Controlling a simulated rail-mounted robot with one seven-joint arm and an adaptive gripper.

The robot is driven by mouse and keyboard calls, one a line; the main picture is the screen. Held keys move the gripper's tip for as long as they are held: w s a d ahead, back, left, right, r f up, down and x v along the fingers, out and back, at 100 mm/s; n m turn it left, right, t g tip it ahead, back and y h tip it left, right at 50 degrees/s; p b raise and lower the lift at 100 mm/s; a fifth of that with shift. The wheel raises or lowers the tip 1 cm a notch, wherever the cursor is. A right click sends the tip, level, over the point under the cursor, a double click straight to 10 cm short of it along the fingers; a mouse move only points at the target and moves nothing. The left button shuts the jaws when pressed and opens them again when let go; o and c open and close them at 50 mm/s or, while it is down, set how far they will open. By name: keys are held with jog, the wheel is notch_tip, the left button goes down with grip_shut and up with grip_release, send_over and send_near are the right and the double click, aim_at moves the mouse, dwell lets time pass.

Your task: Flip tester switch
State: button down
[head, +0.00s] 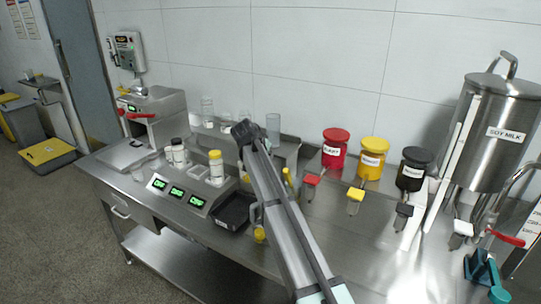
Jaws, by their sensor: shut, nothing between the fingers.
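A sloped metal unit with several lit green displays (184,196) stands on the steel bench, left of my arm; it looks like the tester. Bottles stand on it, among them a white one with a yellow cap (216,168). A grey machine (157,112) with a red lever (139,115) and a small green display stands behind it at the left. Which part is the tester switch I cannot tell. My gripper (244,131) is the dark end of my arm, over the back of the bench, right of and above the display unit. It is shut and appears empty.
A black tray (236,212) lies beside the display unit. Red (335,147), yellow (373,157) and black (412,169) jars stand to the right of my arm. A tall steel soy milk tank (497,133) stands at the far right. Clear glasses stand by the wall.

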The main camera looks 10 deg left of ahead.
jog(key=shift+s, duration=0.1)
jog(key=shift+s+a+r, duration=0.15)
jog(key=shift+s+a, duration=0.15)
jog(key=shift+s, duration=0.3)
jog(key=shift+w+r, duration=0.1)
jog(key=shift+r, duration=0.35)
notch_tip(320, 180, up, 4)
jog(key=shift+w+f+p, duration=0.1)
jog(key=shift+f+p, duration=0.05)
jog(key=shift+p, duration=0.25)
jog(key=b+v, duration=0.2)
jog(key=v, duration=0.7)
jog(key=shift+w+d+r, duration=0.15)
jog(key=shift+w+r, duration=0.05)
jog(key=shift+r, duration=0.2)
